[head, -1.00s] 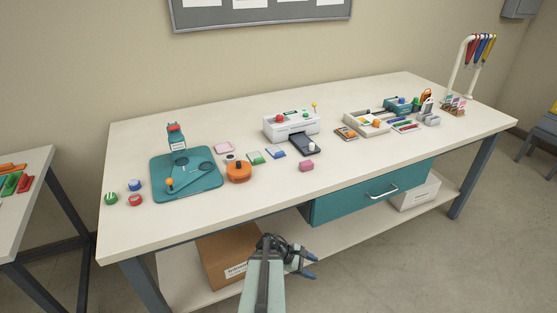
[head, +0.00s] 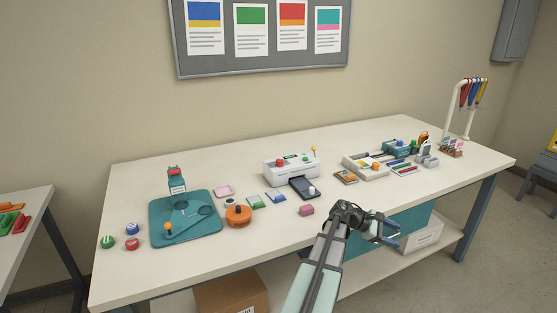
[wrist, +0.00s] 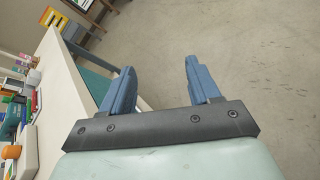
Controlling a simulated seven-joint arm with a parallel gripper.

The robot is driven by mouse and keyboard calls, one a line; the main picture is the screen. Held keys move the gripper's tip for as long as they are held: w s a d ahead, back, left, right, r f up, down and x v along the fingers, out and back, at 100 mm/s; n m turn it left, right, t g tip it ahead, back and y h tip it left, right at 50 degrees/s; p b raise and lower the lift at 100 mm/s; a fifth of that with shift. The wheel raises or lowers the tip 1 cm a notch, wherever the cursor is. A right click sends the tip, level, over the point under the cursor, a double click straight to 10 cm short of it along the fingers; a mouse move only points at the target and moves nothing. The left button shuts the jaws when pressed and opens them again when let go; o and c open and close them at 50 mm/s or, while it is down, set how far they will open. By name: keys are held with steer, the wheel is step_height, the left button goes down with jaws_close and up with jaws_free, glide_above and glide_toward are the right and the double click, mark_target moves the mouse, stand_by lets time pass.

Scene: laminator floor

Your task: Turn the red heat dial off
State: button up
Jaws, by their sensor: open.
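The red heat dial (head: 282,163) sits on the front of a white laminator (head: 292,174) near the middle of the table. A green button or dial (head: 305,158) is to its right, and a lever with a yellow knob (head: 314,149) stands at the machine's right end. The dial's setting is too small to read. My gripper (head: 391,236) is in front of the table's front edge, to the right of the laminator and well apart from it. In the wrist view my gripper (wrist: 158,85) is open and empty, its blue fingers pointing over bare floor.
A teal board (head: 185,232) and orange round thing (head: 238,215) are left. White trays (head: 364,170) and small items crowd the right. A teal drawer (head: 415,221) is below the tabletop.

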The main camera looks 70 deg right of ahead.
steer(key=w+d+r+m+t, duration=0.1)
steer(key=w+d+r+m, duration=0.4)
steer(key=d+r, duration=0.15)
steer(key=m+t, duration=0.9)
steer(key=m, duration=0.8)
glide_toward(280, 160)
steer(key=shift+h, duration=0.3)
steer(key=x, duration=0.8)
steer(key=shift+a+f, duration=0.2)
steer(key=shift+f, duration=0.2)
steer(key=shift+c, duration=0.2)
steer(key=c, duration=0.9)
steer(key=shift+c, duration=0.2)
